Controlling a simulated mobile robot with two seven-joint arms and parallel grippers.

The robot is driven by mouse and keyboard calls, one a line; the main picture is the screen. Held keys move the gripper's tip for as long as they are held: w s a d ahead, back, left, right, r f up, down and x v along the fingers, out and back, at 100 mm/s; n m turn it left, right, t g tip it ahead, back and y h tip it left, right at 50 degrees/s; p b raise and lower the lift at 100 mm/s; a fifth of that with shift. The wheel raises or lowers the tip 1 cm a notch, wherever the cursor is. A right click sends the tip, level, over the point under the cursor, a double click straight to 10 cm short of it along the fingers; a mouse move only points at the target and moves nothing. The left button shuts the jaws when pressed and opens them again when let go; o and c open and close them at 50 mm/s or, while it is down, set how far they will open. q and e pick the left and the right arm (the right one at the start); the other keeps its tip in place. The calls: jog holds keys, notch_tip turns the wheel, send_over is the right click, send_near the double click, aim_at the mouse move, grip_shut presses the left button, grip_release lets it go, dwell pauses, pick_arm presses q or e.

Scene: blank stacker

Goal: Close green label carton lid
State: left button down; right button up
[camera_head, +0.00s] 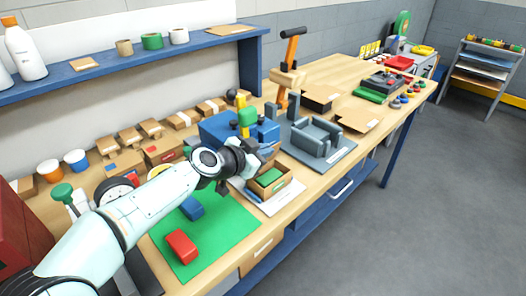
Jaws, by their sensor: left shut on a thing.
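A small open brown carton (284,186) stands on the workbench, right of the green mat, with a green block (268,178) showing inside. My left gripper (262,155) is at the carton's back edge, just above it. It is shut on what looks like the carton's lid; the jaws and most of the lid are small and partly hidden by the gripper. No green label can be made out on the carton. My right gripper is not in view.
A green mat (222,238) holds a red block (182,246) and a blue block (192,207). A blue machine (222,128) and a grey fixture (312,137) stand behind the carton. White sheets (275,203) lie beneath it. The bench's front edge is close by.

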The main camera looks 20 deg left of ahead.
pick_arm(q)
jog(key=c, duration=1.3)
grip_release()
jog(key=shift+c, duration=0.2)
jog(key=v, duration=1.3)
jog(key=shift+s+b, duration=0.15)
jog(key=shift+b, duration=0.25)
jog(key=shift+r, duration=0.1)
